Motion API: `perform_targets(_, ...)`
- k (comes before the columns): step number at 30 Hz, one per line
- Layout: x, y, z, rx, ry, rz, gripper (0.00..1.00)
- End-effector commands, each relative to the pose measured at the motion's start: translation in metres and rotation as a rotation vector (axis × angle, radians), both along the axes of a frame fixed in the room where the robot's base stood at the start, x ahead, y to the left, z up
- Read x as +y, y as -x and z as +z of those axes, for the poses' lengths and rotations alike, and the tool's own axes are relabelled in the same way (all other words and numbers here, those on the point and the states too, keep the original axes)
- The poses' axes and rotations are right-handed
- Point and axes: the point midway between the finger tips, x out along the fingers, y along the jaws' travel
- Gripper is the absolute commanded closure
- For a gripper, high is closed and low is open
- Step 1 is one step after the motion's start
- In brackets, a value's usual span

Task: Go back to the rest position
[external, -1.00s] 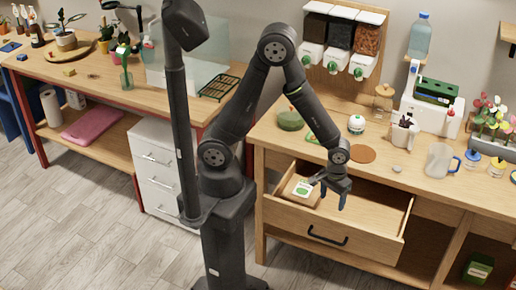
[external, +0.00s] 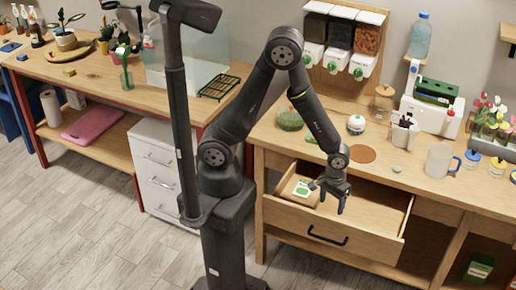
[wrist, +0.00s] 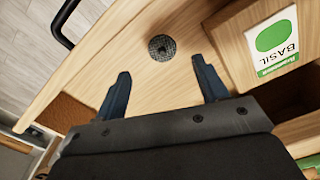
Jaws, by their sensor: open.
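My gripper (external: 329,205) is over the open drawer (external: 370,247) of the right-hand wooden bench, pointing down. In the wrist view its two dark blue fingers (wrist: 161,68) stand wide apart with nothing held between them. Beyond the fingertips a small dark, round, mesh-like disc (wrist: 161,47) lies on the drawer's wooden floor. A packet with a green dot and the word BASIL (wrist: 276,45) lies to the right of the fingers. In the external view the packet (external: 303,187) shows in a box at the drawer's left end, left of my gripper.
The drawer's black handle (external: 327,236) faces front. On the bench above stand a green round item (external: 289,120), a small white-and-green pot (external: 356,124), a brown disc (external: 362,154) and a clear jug (external: 438,160). Dispensers (external: 341,58) hang behind. Open air lies before the drawer.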

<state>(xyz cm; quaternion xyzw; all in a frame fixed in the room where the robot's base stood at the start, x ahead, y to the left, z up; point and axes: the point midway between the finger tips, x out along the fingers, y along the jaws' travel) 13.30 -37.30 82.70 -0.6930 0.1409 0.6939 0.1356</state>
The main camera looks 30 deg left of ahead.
Motion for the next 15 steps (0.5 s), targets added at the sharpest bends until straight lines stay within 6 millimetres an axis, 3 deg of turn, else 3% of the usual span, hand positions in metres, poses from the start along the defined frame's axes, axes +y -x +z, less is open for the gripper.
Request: perform_targets(15, 0.000, 0.000, -0.070, 0.001, -0.004, 0.000, 0.34)
